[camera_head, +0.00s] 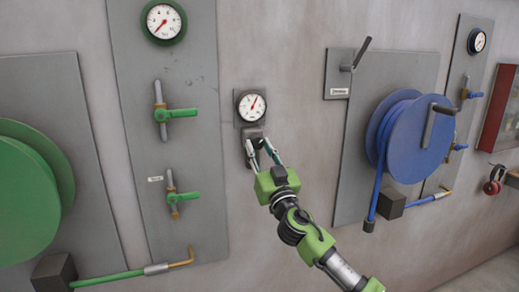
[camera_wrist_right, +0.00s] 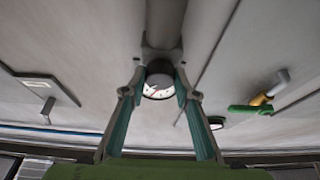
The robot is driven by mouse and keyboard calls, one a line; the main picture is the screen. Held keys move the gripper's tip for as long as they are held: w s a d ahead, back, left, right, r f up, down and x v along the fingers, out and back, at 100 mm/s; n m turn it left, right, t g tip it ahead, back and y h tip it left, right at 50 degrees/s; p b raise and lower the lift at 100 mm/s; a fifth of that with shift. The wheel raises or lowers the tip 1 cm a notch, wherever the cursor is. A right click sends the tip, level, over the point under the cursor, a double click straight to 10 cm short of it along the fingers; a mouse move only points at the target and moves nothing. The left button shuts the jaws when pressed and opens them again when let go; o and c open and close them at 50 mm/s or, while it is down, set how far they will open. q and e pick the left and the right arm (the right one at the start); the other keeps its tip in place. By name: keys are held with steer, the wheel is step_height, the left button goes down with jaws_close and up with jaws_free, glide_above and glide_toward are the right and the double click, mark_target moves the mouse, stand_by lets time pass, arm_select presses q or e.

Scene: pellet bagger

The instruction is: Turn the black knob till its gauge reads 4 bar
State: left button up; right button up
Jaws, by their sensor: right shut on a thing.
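A small round gauge (camera_head: 251,106) with a white face and dark rim is on a grey wall plate. Its red needle points up and to the right; the numbers are too small to read. It also shows between my fingers in the right wrist view (camera_wrist_right: 158,86). The dark knob (camera_head: 257,143) sits just below the gauge, mostly hidden by my fingers. My right gripper (camera_head: 260,147) is shut on the knob from below, a finger on each side; the fingers also show in the right wrist view (camera_wrist_right: 160,75). My left gripper is not in view.
Left is a grey panel with a green-rimmed gauge (camera_head: 164,21) and green valve levers (camera_head: 182,113), beside a green hose reel (camera_head: 30,190). Right are a blue hose reel (camera_head: 415,138) and a lever on a plate (camera_head: 362,53). The wall around the knob is bare.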

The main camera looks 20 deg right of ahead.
steer(key=shift+n, duration=0.4)
steer(key=n+y, duration=0.2)
steer(key=shift+d+n, duration=0.15)
steer(key=shift+n, duration=0.15)
steer(key=n, duration=0.1)
steer(key=n+y+p, duration=0.1)
steer(key=n+p, duration=0.1)
steer(key=shift+d+r+n+g+y, duration=0.1)
steer(key=shift+r+n+g+y, duration=0.15)
steer(key=shift+n+g+y, duration=0.15)
steer(key=n+g+y+p, duration=0.1)
steer(key=n+p, duration=0.1)
steer(key=n, duration=0.1)
steer(key=n+g+y+p, duration=0.1)
steer(key=n+p, duration=0.2)
steer(key=shift+d+r+n, duration=0.15)
steer(key=shift+n, duration=0.15)
steer(key=shift+n+g+y+p, duration=0.4)
steer(key=shift+n+y+p, duration=0.1)
steer(key=shift+n+p, duration=0.75)
steer(key=shift+f, duration=0.2)
steer(key=o, duration=1.1)
